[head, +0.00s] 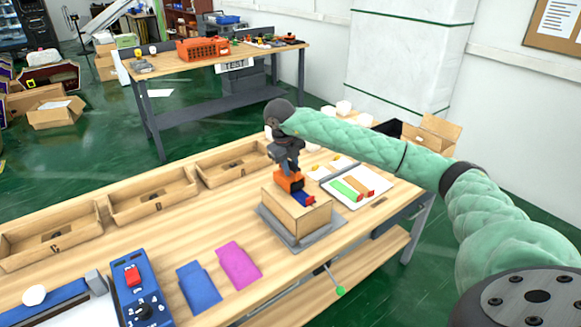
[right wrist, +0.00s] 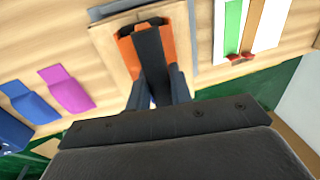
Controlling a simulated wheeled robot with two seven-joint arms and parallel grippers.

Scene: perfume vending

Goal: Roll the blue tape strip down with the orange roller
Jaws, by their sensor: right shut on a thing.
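My right gripper (head: 286,168) points down over a wooden block (head: 294,222) on a grey plate. It is shut on the orange roller (head: 290,183), whose orange frame also shows in the right wrist view (right wrist: 125,48) on both sides of a dark middle part. The roller is at the left part of the block's top. A short blue piece (head: 304,199), likely the blue tape strip, shows on the block's top just right of the roller. The gripper and roller hide the rest of the top, and I cannot tell whether the roller touches the strip. My left gripper is not in view.
A white board (head: 373,178) with green and brown strips lies to the right. Blue (head: 198,288) and magenta (head: 238,265) pouches lie at front left, beside a blue control box (head: 139,290). Wooden trays (head: 152,197) line the back edge. A green-knobbed lever (head: 340,290) sticks out in front.

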